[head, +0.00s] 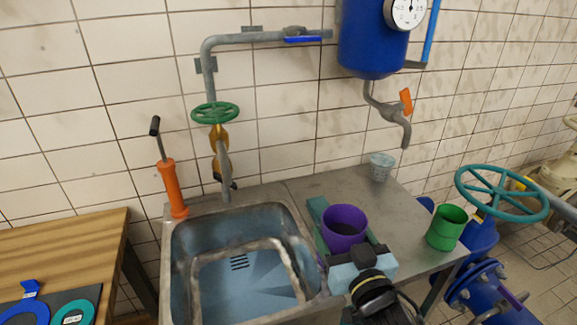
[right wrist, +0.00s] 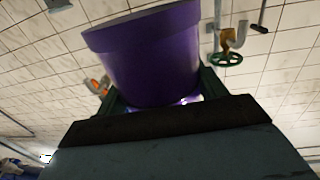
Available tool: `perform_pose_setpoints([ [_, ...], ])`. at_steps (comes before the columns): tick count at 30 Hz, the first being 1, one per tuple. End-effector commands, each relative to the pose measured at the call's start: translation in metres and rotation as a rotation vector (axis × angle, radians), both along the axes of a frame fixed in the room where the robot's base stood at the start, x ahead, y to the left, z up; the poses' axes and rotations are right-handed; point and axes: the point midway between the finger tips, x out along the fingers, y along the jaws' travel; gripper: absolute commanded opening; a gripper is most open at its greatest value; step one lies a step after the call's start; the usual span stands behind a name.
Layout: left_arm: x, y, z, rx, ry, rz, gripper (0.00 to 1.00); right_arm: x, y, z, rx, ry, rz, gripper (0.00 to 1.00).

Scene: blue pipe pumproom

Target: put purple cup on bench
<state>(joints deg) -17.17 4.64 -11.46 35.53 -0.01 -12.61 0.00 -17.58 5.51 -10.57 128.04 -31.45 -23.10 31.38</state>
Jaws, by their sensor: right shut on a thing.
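The purple cup (head: 345,222) is between the fingers of my right gripper (head: 342,228), which is shut on it. The cup looks upright in the head view, over the steel counter just right of the sink. I cannot tell whether its base is touching the counter. In the right wrist view the purple cup (right wrist: 145,55) fills the space between the fingers of the right gripper (right wrist: 158,95). A wooden bench (head: 70,238) is at the left edge of the head view. My left gripper is not in view.
The steel counter (head: 345,185) holds a green cup (head: 446,228) at right and a pale bucket-like cup (head: 381,166) at the back. A teal valve wheel (head: 500,193) stands at right.

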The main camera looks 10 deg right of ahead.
Motion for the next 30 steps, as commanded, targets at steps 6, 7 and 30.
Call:
perform_pose_setpoints([
  [6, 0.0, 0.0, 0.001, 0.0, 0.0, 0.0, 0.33, 0.004, 0.002, -0.004, -0.009, -0.008, 0.039, 0.46],
  [7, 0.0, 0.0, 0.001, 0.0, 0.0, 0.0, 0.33, 0.006, 0.002, -0.006, -0.009, -0.012, 0.057, 0.46],
  [30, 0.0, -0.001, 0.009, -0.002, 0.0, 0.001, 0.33, 0.053, -0.087, -0.048, -0.003, 0.002, 0.472, 0.46],
])
